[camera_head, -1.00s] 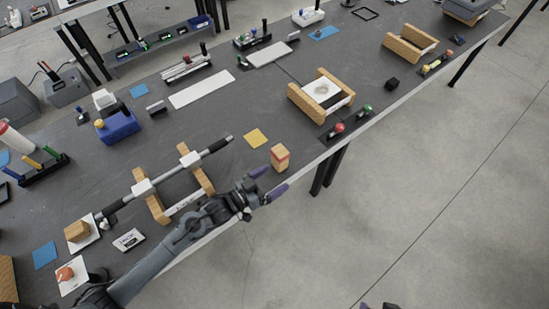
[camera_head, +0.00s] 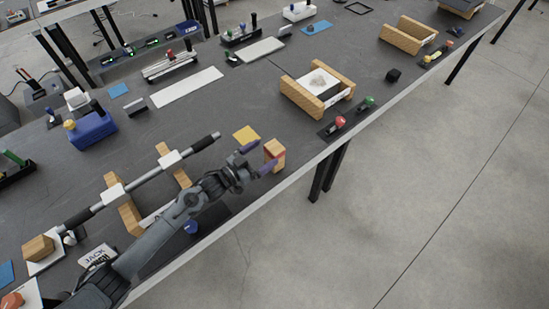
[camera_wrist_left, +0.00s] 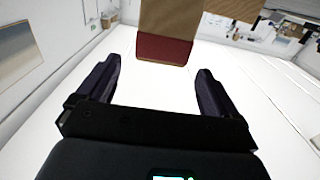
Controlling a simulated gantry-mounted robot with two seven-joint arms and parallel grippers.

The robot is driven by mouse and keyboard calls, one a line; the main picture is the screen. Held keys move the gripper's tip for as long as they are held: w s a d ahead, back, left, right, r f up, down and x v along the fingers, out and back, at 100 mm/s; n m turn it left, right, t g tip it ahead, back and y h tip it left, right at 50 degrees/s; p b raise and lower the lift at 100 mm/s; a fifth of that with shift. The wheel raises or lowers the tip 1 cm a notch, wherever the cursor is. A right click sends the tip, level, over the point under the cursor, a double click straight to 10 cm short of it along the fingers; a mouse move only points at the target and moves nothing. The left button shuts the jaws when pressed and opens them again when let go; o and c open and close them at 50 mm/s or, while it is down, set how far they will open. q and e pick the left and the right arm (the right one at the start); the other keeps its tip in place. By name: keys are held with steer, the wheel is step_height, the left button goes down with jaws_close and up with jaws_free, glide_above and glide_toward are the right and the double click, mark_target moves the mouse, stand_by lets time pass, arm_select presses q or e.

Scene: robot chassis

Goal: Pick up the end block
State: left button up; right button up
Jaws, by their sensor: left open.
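The end block (camera_head: 275,149), a small wooden block with a red band, stands near the table's front edge in the head view. In the left wrist view the block (camera_wrist_left: 166,22) shows its wooden face and red end (camera_wrist_left: 163,49), at the top of the picture between the lines of the fingers. My left gripper (camera_head: 259,157) is open beside the block, with its purple fingertips on either side of its near part. In the wrist view the open fingers (camera_wrist_left: 158,68) are empty, and the block lies at or just beyond their tips. I cannot tell whether they touch it.
A yellow square (camera_head: 246,134) lies behind the block. A grey bar (camera_head: 143,179) rests on wooden supports at the left. A wooden cradle with a white plate (camera_head: 318,82) and red and green knobs (camera_head: 341,121) stand to the right.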

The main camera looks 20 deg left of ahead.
mark_target(279, 146)
arm_select(q)
steer(key=shift+f, duration=0.85)
steer(key=shift+w+d, duration=0.15)
steer(key=shift+w, duration=0.1)
steer(key=shift+b+x, duration=0.75)
steer(key=shift+x, duration=2.75)
steer(key=c, duration=1.1)
steer(key=shift+c, duration=0.4)
steer(key=shift+r, duration=0.15)
